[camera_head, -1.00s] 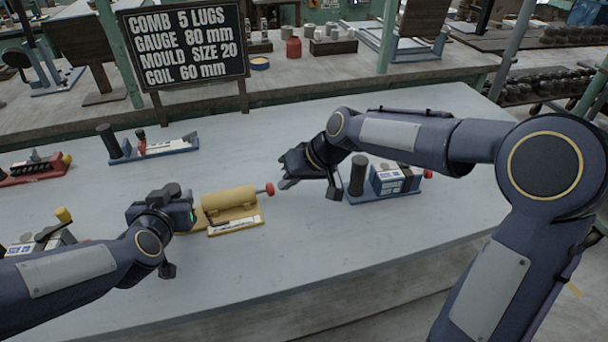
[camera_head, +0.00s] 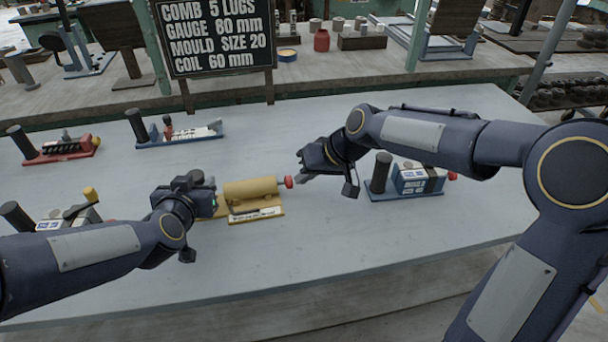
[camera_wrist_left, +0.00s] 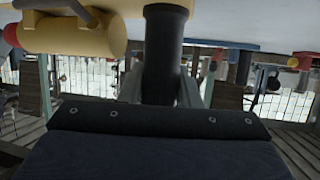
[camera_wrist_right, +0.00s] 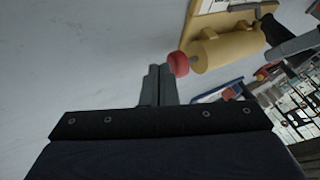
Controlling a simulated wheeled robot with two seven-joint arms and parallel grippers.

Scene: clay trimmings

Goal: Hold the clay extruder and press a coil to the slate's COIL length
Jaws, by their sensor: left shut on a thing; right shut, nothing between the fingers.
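The clay extruder (camera_head: 250,189) is a yellow barrel on a yellow base with a printed white strip. A red knob (camera_head: 289,182) sticks out of its right end. My left gripper (camera_head: 208,200) is shut on the extruder's dark upright handle, which shows between the fingers in the left wrist view (camera_wrist_left: 163,60). My right gripper (camera_head: 303,178) is shut and empty just right of the knob. In the right wrist view its closed fingertips (camera_wrist_right: 158,75) are beside the red knob (camera_wrist_right: 178,63); contact is unclear. No coil is visible. The slate (camera_head: 215,35) reads COIL 60 mm.
A blue-based tool with a white block (camera_head: 415,180) stands right of my right gripper. A red tool (camera_head: 60,149), a blue tool (camera_head: 175,134) and a tool with a yellow knob (camera_head: 75,215) stand to the left. The table front is clear.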

